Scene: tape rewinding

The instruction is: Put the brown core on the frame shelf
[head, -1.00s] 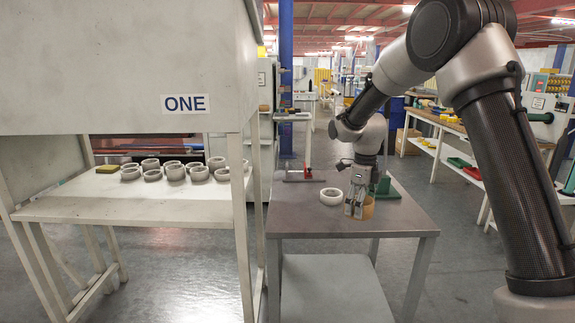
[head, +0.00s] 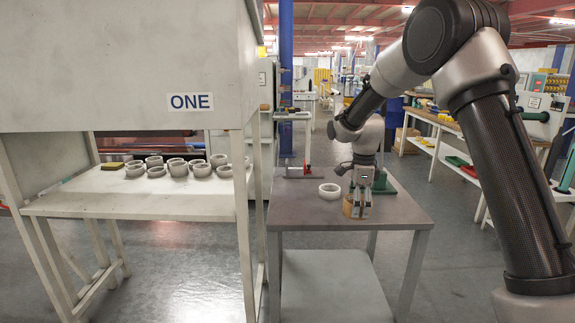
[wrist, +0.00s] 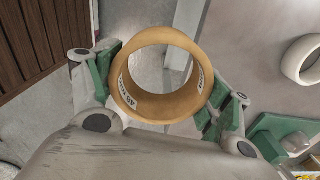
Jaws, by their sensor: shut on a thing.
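The brown core (head: 348,209) is a tan ring, held between the fingers of my gripper (head: 357,205) at the front part of the grey table (head: 300,216). In the wrist view the core (wrist: 160,106) sits between the green finger pads of my gripper (wrist: 168,92), with printed labels inside its wall. I cannot tell whether its underside touches the tabletop. The white frame marked ONE (head: 190,102) stands at the left, and its shelf (head: 100,203) carries several white rings (head: 201,170) toward the back. The front of the shelf is bare.
A white ring (head: 329,190) lies on the grey table left of my gripper; the wrist view shows it too (wrist: 301,60). A green stand (head: 383,185) is just behind my gripper. A frame post (head: 241,220) stands between shelf and table.

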